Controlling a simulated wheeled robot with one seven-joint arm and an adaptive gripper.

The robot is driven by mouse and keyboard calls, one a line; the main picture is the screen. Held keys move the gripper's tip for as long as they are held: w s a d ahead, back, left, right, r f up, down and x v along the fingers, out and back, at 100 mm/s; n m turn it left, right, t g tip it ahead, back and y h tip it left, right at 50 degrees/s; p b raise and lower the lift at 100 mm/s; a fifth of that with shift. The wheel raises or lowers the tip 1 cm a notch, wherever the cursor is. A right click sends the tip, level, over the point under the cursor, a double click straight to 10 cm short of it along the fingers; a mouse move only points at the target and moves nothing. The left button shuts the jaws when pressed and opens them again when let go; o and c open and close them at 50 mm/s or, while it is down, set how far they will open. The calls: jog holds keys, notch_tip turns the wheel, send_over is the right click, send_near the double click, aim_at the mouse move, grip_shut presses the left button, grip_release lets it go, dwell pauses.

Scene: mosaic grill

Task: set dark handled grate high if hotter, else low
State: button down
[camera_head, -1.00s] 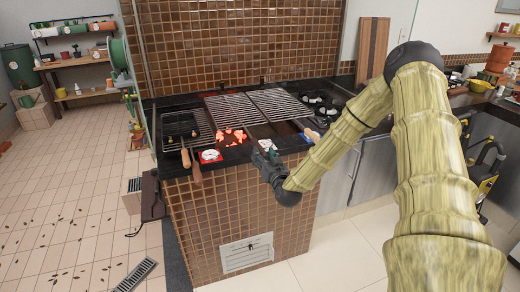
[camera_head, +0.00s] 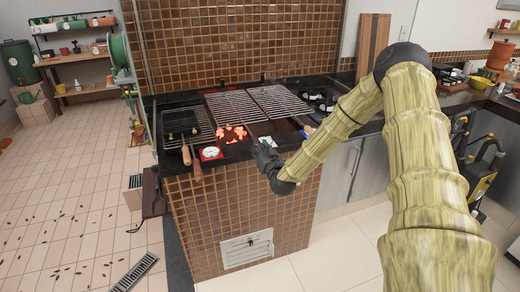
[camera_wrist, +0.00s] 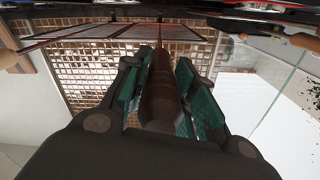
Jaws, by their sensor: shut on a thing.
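My gripper (camera_head: 260,147) is at the front edge of the grill. In the wrist view my gripper (camera_wrist: 160,90) has its green-lined fingers closed around a dark brown handle (camera_wrist: 162,85). Wire grates (camera_wrist: 125,32) show beyond it. In the head view a middle grate (camera_head: 236,106) and a right grate (camera_head: 280,100) lie side by side over the grill, and my gripper hides the dark handle. Glowing coals (camera_head: 231,134) show under the middle grate's front. A round white gauge in a red frame (camera_head: 210,153) is left of my gripper; another gauge (camera_head: 268,141) is partly hidden. Their readings are too small to tell.
A dark rack (camera_head: 181,124) and light wooden handles (camera_head: 196,170) are at the grill's left. Black burners (camera_head: 322,102) are at the right. The tiled grill front (camera_head: 213,215) stands below my gripper, with open floor before it.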

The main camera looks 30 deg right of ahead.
jog(key=shift+w+d+r+p, duration=0.1)
jog(key=shift+r+p, duration=0.65)
jog(key=shift+r, duration=2.45)
jog(key=c, duration=1.2)
grip_release()
jog(key=shift+r, duration=0.1)
jog(key=shift+o, duration=0.3)
jog(key=shift+s, duration=0.25)
jog(key=v, duration=1.1)
jog(key=shift+s, duration=0.35)
